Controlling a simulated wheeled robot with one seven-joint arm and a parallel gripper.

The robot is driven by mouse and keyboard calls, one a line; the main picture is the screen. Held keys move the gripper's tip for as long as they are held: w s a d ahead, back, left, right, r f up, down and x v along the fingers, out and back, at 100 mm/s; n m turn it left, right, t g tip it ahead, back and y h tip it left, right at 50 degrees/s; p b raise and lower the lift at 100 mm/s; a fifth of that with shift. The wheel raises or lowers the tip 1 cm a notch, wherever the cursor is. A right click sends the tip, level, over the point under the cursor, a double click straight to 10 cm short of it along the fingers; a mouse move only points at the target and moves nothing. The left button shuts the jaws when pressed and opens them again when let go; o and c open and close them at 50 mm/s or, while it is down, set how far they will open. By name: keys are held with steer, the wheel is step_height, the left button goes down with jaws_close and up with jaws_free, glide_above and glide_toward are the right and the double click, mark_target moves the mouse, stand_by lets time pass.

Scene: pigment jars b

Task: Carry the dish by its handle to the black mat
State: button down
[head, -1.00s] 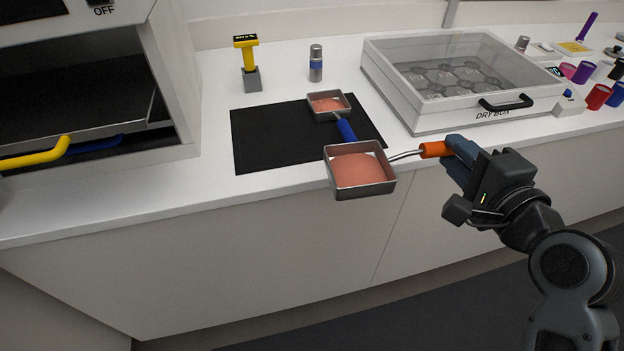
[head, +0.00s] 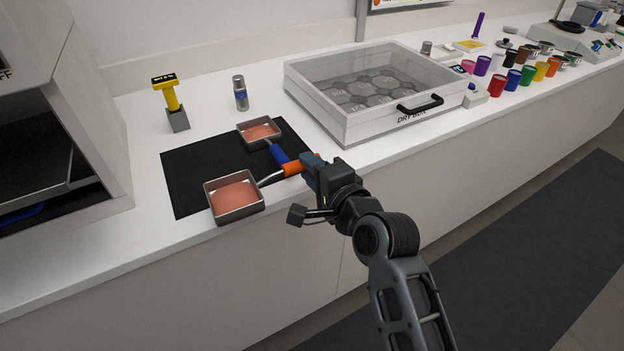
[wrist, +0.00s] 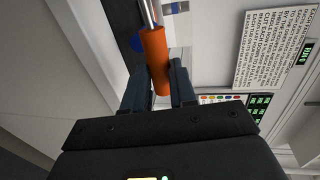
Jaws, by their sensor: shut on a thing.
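My gripper (head: 306,166) is shut on the orange handle (head: 292,168) of a square metal dish (head: 236,214) filled with pink powder. In the head view this dish is level, at the front edge of the black mat (head: 188,172); I cannot tell whether it touches the surface. In the wrist view the orange handle (wrist: 156,58) runs between my fingers. A second, similar dish (head: 258,147) with a blue handle (head: 279,154) sits on the back right of the mat. Its handle points toward my gripper and is partly hidden.
A glass-lidded dry box (head: 378,125) stands right of the mat. A yellow-handled tool in a grey stand (head: 178,120) and a silver jar with a blue band (head: 240,94) stand behind it. An open oven-like cabinet (head: 60,175) is at left. Colored jars (head: 528,76) line the far right.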

steer(key=shift+f, duration=1.7)
steer(key=c, duration=0.9)
jaws_free()
steer(key=b+v, duration=0.1)
steer(key=v, duration=1.1)
steer(key=shift+s+d, duration=0.1)
